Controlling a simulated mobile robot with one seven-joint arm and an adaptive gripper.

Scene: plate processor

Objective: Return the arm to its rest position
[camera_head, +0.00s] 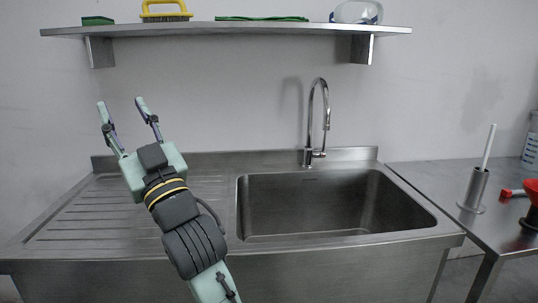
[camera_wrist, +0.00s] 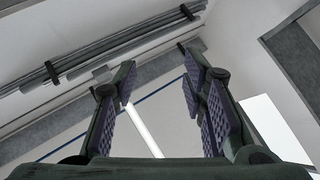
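My gripper (camera_head: 123,108) is raised in front of the drainboard side of the sink unit, at the left in the head view, with its fingers pointing up. Its two fingers stand apart and nothing is between them. In the wrist view my gripper (camera_wrist: 160,90) also shows both fingers spread, with only the ceiling and upper walls beyond. My arm rises from the bottom of the head view and hides part of the drainboard.
The steel sink (camera_head: 335,205) with its tap (camera_head: 318,125) is right of my arm, its basin empty. A shelf (camera_head: 230,29) above holds a yellow brush (camera_head: 166,10) and a green cloth (camera_head: 262,18). A side table (camera_head: 440,180) at right carries a holder (camera_head: 474,190) and a red object (camera_head: 530,190).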

